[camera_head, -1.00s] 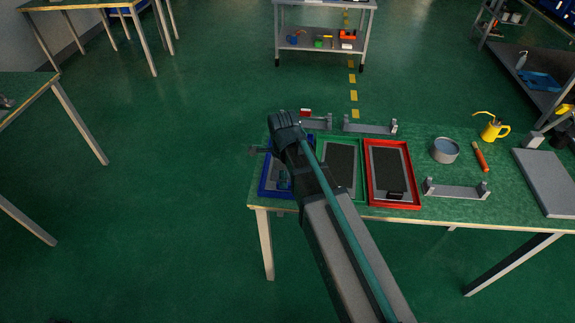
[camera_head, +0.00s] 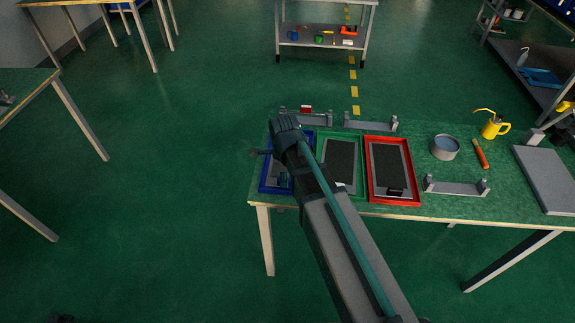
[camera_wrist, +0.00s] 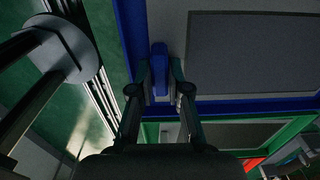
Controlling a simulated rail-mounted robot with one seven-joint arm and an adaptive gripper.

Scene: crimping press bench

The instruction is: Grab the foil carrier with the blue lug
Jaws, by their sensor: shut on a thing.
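The foil carrier (camera_wrist: 256,45) is a flat grey plate with a dark panel, lying in the blue tray (camera_wrist: 129,35) in the wrist view. Its blue lug (camera_wrist: 159,70) stands between the two fingers of my gripper (camera_wrist: 160,72), which is shut on it. In the head view the blue tray (camera_head: 267,178) is at the table's left end. My arm covers much of this tray and hides the fingertips. A bit of the blue lug (camera_head: 284,180) shows beside the arm.
A green tray (camera_head: 359,166) and a red tray (camera_head: 415,188) stand to the right, each holding a dark-panelled plate. Grey brackets (camera_head: 370,126) stand behind and one (camera_head: 456,189) at right. A round tin (camera_head: 445,148), yellow oil can (camera_head: 492,128) and grey slab (camera_head: 547,178) lie further right.

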